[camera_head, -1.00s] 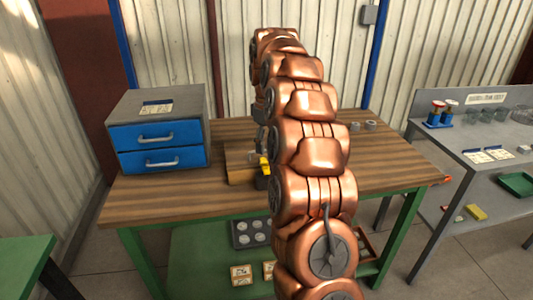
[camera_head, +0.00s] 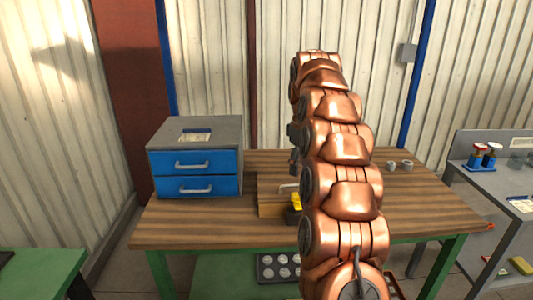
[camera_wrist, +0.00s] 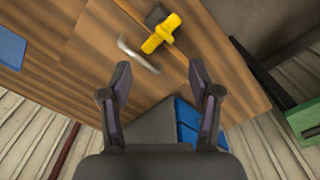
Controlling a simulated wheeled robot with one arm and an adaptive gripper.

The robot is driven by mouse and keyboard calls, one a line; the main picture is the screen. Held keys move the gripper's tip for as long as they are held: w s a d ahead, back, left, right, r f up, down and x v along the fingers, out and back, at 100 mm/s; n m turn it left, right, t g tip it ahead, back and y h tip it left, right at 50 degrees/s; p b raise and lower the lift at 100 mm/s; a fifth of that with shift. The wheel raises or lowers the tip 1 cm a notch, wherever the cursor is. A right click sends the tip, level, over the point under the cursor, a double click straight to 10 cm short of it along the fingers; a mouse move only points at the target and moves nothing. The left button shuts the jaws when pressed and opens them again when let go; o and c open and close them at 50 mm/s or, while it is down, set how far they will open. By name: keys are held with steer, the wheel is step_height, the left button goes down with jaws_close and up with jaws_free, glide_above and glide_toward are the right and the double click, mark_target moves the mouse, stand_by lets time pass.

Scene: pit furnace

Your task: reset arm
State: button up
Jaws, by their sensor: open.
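My copper-coloured arm rises in front of the wooden workbench in the head view, and its links hide part of the bench. My gripper (camera_wrist: 162,92) shows in the wrist view with its two dark fingers spread apart and nothing between them. It is above the bench, apart from the things on it. In the head view the gripper is mostly hidden behind the arm.
A grey shelf table (camera_head: 470,195) stands right, a green table (camera_head: 40,262) left.

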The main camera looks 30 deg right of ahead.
steer(key=shift+a, duration=0.1)
steer(key=s+a+r+m+p, duration=0.1)
steer(key=s+a+p, duration=0.1)
steer(key=s+a, duration=1.45)
steer(key=s+a+f+m+g+p, duration=0.1)
steer(key=s+a+f, duration=0.2)
steer(key=s, duration=0.8)
steer(key=s+a+f+m, duration=0.2)
steer(key=s+a+f, duration=0.2)
steer(key=s, duration=0.7)
steer(key=shift+s+f+m+g+p, duration=0.3)
steer(key=shift+s+g+p, duration=0.05)
steer(key=shift+g+p, duration=0.05)
